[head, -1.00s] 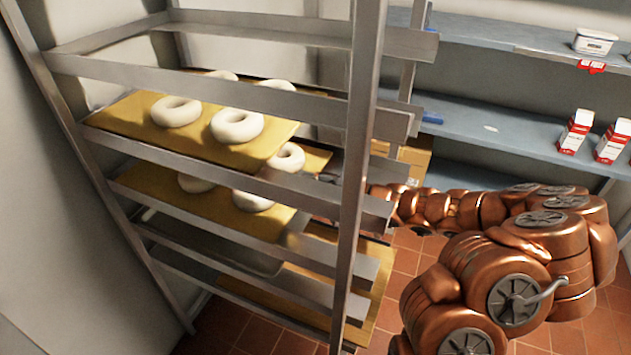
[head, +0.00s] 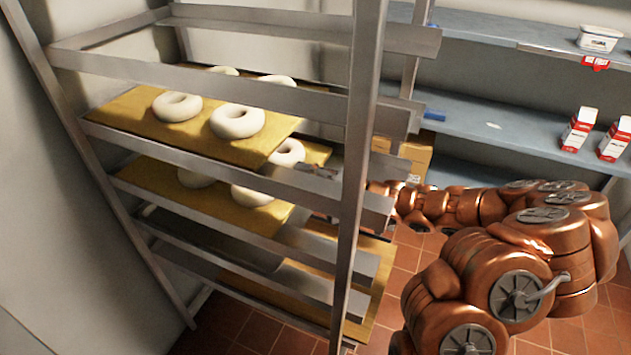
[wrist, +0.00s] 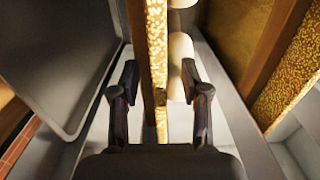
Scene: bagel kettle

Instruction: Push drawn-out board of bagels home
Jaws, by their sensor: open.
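A yellow board (head: 225,207) with several pale bagels (head: 252,195) lies on the rack's middle level, partly hidden by the rails. In the head view my gripper (head: 318,171) is near this board's right end, partly behind a rail and the post. In the wrist view my gripper (wrist: 158,92) is open, with one dark finger on each side of a board's edge (wrist: 155,60). A pale bagel (wrist: 181,62) shows just right of that edge, close to the right finger. I cannot tell whether the fingers touch the board.
Another board (head: 140,115) with bagels lies one level above, also in the wrist view at right (wrist: 275,50). A grey tray (wrist: 62,50) and a bare board (head: 365,300) are lower down. The steel rack post (head: 355,180) and rails are close to my arm. Shelves (head: 490,130) stand behind.

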